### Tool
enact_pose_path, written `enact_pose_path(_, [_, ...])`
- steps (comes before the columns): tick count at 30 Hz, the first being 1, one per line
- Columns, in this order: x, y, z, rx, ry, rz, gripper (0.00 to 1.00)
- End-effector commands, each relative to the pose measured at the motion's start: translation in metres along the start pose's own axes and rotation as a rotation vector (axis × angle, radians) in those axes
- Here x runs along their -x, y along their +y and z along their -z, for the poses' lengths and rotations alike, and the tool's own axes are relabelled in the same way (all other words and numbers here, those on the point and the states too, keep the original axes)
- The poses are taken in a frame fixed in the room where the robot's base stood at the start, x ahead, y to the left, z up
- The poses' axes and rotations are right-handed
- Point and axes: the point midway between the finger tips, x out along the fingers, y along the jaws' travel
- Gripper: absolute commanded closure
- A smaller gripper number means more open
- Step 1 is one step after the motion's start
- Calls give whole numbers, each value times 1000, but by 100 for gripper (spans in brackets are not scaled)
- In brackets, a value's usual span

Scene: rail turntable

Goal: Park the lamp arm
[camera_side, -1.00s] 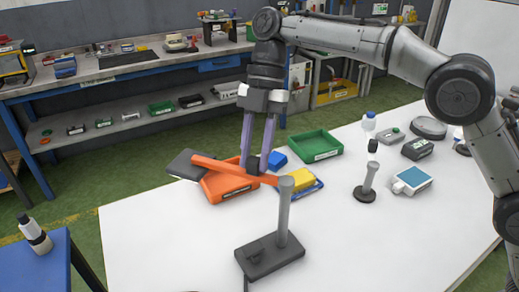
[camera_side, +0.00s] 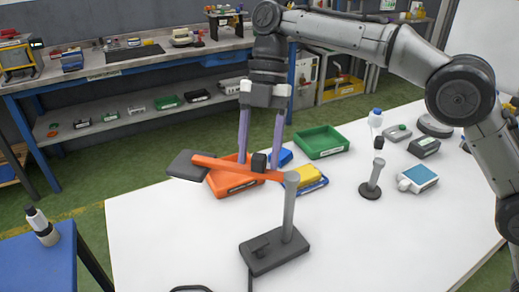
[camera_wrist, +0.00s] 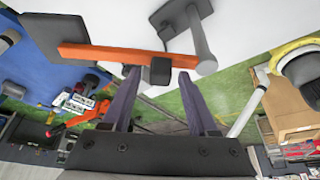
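The lamp has an orange arm (camera_side: 222,168) on top of a grey post (camera_side: 289,215) with a dark base (camera_side: 274,251). Its dark flat head (camera_side: 187,165) is at the arm's left end. A black block (camera_side: 259,162) stands up from the arm near the post. My gripper (camera_side: 261,164) points down over the arm, its purple fingers spread on either side of the block. In the wrist view the block (camera_wrist: 160,70) lies between the fingertips (camera_wrist: 159,72), with a visible gap on both sides. My gripper is open and holds nothing.
Behind the lamp are an orange bin (camera_side: 233,187), a blue piece (camera_side: 280,157), a yellow item (camera_side: 306,174) and a green bin (camera_side: 322,143). A small dark-based stand (camera_side: 370,190) and a blue-screened device (camera_side: 418,178) are to the right. The white table's (camera_side: 160,240) front left is clear.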

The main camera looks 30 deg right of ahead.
Motion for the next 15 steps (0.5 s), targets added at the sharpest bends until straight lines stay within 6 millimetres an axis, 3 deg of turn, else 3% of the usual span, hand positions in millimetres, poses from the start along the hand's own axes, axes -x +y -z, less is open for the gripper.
enact_pose_path(10, [1,0,0,-4,0,1,38])
enact_pose_path(15, [17,1,6,-2,-1,-1,38])
